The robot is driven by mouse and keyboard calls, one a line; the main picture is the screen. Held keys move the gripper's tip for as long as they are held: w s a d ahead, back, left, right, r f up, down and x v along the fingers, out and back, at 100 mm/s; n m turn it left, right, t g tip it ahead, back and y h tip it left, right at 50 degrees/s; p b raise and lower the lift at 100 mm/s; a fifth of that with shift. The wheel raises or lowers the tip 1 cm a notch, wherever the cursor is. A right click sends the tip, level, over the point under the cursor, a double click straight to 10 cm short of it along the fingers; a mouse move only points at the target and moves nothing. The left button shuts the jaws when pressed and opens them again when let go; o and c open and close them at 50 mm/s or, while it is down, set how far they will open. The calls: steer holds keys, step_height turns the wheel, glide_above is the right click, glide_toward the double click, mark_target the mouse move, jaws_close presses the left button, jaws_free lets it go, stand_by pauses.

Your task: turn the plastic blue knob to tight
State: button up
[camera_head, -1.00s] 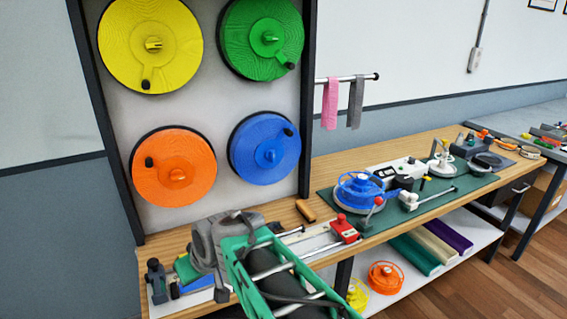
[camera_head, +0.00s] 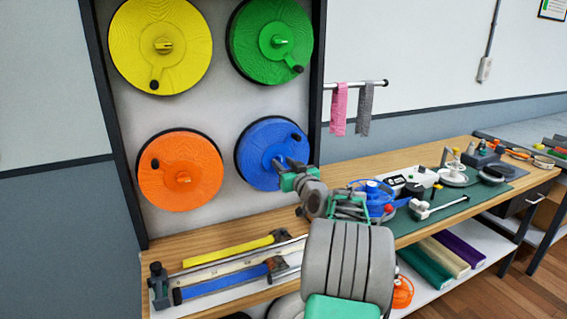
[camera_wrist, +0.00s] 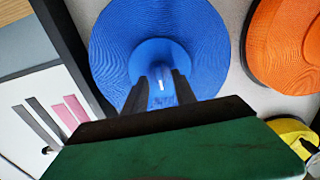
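The blue knob (camera_wrist: 160,80) stands at the centre of the big blue disc (camera_head: 256,146) on the strap wall, at its lower right. It has a small white mark on its face. In the wrist view the blue disc (camera_wrist: 208,42) fills the middle. My gripper (camera_head: 281,163) is at the knob, reaching in from the lower right in the head view. In the wrist view its two dark fingers (camera_wrist: 160,90) lie on either side of the knob with a gap between them. It looks open. Contact with the knob cannot be told. In the head view my gripper hides most of the knob.
Yellow (camera_head: 160,78), green (camera_head: 285,65) and orange (camera_head: 180,190) discs surround the blue one. A dark frame post (camera_head: 317,100) and a rail with pink (camera_head: 338,108) and grey (camera_head: 364,110) cloths stand to the right. Below, the wooden bench (camera_head: 215,232) holds tools.

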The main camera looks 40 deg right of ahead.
steer(key=shift+w, duration=0.1)
steer(key=shift+c, duration=0.2)
jaws_close()
stand_by(0.4)
